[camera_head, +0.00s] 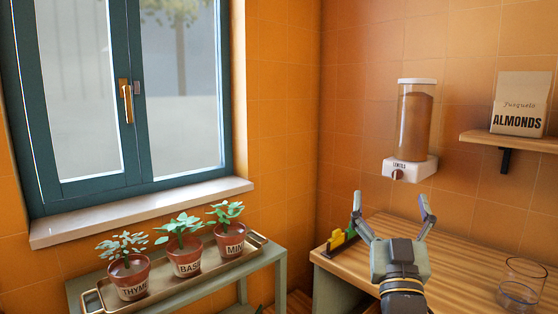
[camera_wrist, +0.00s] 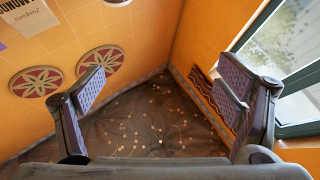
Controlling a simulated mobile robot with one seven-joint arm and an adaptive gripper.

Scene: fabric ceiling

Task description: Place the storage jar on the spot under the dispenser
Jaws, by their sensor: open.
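A clear glass vessel, likely the storage jar (camera_head: 520,285), stands on the wooden counter at the bottom right of the head view, close to the picture's lower edge. The dispenser (camera_head: 411,168) is on the orange wall, with a clear cylinder of brown contents and a white base marked LENTILS. My gripper (camera_head: 391,206) is open and empty over the counter, below the dispenser in the picture and left of the jar. It hides part of the counter beneath the dispenser; I see no marked spot there. The wrist view shows both fingers (camera_wrist: 165,88) wide apart with nothing between them.
A yellow and green object (camera_head: 341,241) sits at the counter's (camera_head: 455,258) left edge. An almonds package (camera_head: 520,103) stands on a wall shelf (camera_head: 510,142). Potted herbs stand in a tray (camera_head: 265,241) at left, under the window. The wrist view faces a dark patterned ceiling (camera_wrist: 150,120).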

